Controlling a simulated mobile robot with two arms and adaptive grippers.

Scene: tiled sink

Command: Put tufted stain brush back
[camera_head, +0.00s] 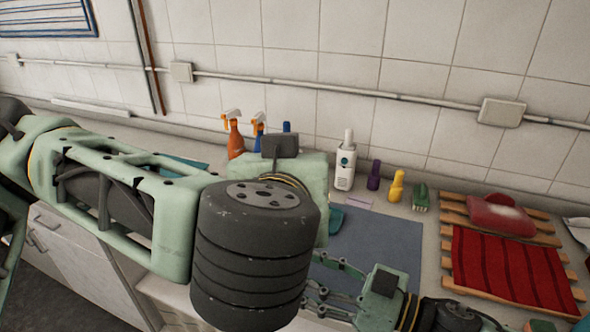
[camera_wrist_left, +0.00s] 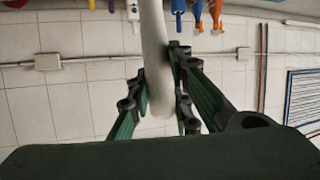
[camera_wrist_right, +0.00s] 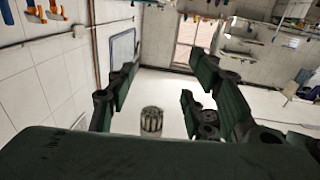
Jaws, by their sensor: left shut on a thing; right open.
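My left gripper (camera_wrist_left: 156,50) is shut on a pale, smooth, rod-shaped thing (camera_wrist_left: 158,80) in the left wrist view. I cannot tell whether that is the tufted stain brush. In the head view the left gripper is hidden behind my dark wrist. My right gripper (camera_head: 322,287) is open, low over the front of the counter, pointing left; its fingers also show in the right wrist view (camera_wrist_right: 160,88). A round, grey-green tufted thing (camera_wrist_right: 151,121) appears between them, apparently apart from both. A green brush with pale tufts (camera_head: 420,197) stands on the counter at the back.
Yellow (camera_head: 396,186) and purple (camera_head: 373,176) bottles and a white dispenser (camera_head: 345,165) stand along the wall, with spray bottles (camera_head: 234,140) farther left. A wooden rack (camera_head: 447,262) with red cloth (camera_head: 500,268) is at right. The grey-blue mat (camera_head: 385,235) looks mostly clear.

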